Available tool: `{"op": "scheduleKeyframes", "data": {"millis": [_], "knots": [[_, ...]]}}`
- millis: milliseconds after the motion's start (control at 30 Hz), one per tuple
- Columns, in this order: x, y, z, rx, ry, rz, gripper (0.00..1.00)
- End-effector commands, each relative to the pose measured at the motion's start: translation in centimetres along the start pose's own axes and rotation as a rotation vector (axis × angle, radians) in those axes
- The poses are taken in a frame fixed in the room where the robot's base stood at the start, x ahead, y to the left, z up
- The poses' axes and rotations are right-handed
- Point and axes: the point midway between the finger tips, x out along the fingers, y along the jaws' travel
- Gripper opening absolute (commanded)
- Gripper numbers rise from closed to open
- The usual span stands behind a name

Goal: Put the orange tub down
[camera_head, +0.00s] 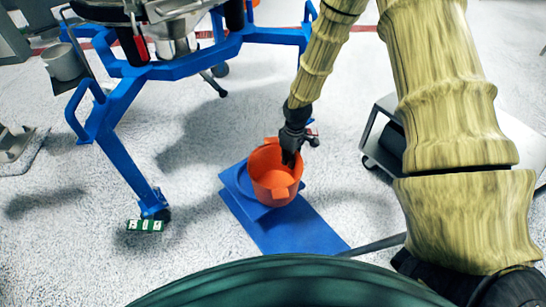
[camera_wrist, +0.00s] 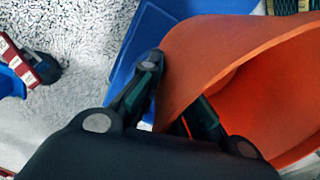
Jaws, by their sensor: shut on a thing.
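The orange tub (camera_head: 273,178) is upright and open at the top, with small tabs at its rim. In the head view it appears over the blue platform (camera_head: 290,232), near its upper end. I cannot tell whether its bottom touches the platform. My gripper (camera_head: 290,158) is at the tub's upper right rim and shut on its wall. In the wrist view the tub (camera_wrist: 225,60) fills the right side, with its wall between the two fingers of my gripper (camera_wrist: 172,108). The blue platform also shows behind it (camera_wrist: 146,38). The tub's underside is hidden.
A blue frame (camera_head: 120,150) carrying the sifter stands at the upper left, one foot on the floor by a small green-and-white block (camera_head: 146,225). A grey wheeled cart (camera_head: 385,135) stands at the right.

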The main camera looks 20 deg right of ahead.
Motion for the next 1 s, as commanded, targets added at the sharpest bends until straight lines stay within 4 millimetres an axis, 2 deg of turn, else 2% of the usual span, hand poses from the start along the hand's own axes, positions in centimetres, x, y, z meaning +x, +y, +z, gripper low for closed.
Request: {"op": "scheduleKeyframes", "data": {"millis": [200, 433, 633, 900, 1000], "knots": [[0.6, 0.9, -4.5, 0.0, 0.003, 0.001, 0.0], [0.7, 1.6, -7.7, 0.001, 0.001, 0.0, 0.0], [0.9, 1.7, -8.4, 0.001, -0.001, -0.001, 0.0], [3.9, 2.0, -8.4, 0.0, 0.0, 0.0, 0.0], [4.1, 2.0, -8.4, 0.0, 0.001, 0.0, 0.0]]}}
